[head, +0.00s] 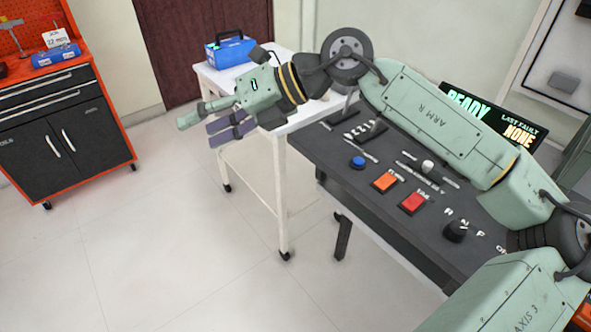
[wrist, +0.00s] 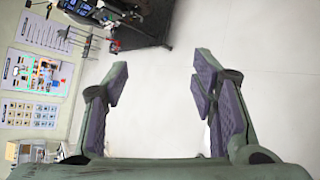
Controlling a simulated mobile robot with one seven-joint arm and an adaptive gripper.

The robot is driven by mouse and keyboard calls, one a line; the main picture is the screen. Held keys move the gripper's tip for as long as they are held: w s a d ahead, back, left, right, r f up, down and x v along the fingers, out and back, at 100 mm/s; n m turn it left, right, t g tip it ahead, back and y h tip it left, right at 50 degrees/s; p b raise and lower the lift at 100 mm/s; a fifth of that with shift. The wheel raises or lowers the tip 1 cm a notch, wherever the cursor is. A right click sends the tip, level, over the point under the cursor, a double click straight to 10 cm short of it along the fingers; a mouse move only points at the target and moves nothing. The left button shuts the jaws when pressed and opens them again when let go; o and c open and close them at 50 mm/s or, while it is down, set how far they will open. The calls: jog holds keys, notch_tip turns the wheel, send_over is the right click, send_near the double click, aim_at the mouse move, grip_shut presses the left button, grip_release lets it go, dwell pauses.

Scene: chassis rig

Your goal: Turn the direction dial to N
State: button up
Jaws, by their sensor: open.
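The direction dial (head: 456,231) is a black round knob near the right end of the dark control panel (head: 330,165) in the head view. White letters, among them N, stand beside it; I cannot tell which one it points to. My gripper (head: 200,131) is up and to the left, far from the dial, past the panel's far left side and pointing left. In the wrist view my gripper (wrist: 158,72) has its purple-padded fingers apart, with nothing between them. The dial is not seen in the wrist view.
The panel also has a blue button (head: 358,162), an orange button (head: 385,183), a red button (head: 413,203) and a white-topped lever (head: 428,167). A screen (head: 495,115) reads READY. A blue toolbox (head: 229,50) sits on a white table. A red-and-black cabinet (head: 60,130) stands left.

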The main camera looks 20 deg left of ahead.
jog(key=w+d+f+m+t+h, duration=0.35)
jog(key=w+d, duration=0.35)
jog(key=d, duration=0.3)
jog(key=m+h+p, duration=0.3)
jog(key=m+h, duration=0.5)
send_near(459, 228)
jog(key=shift+n+t, duration=0.25)
jog(key=shift+t, duration=0.1)
jog(key=f+b, duration=0.2)
jog(key=f, duration=0.1)
jog(key=f+b, duration=0.2)
jog(key=f, duration=0.1)
jog(key=f+b, duration=0.2)
jog(key=f, duration=0.1)
jog(key=shift+s+a+f+b, duration=0.1)
jog(key=shift+s+a+b, duration=0.05)
jog(key=shift+s+b, duration=0.2)
jog(key=c, duration=1.1)
jog(key=shift+c, duration=0.2)
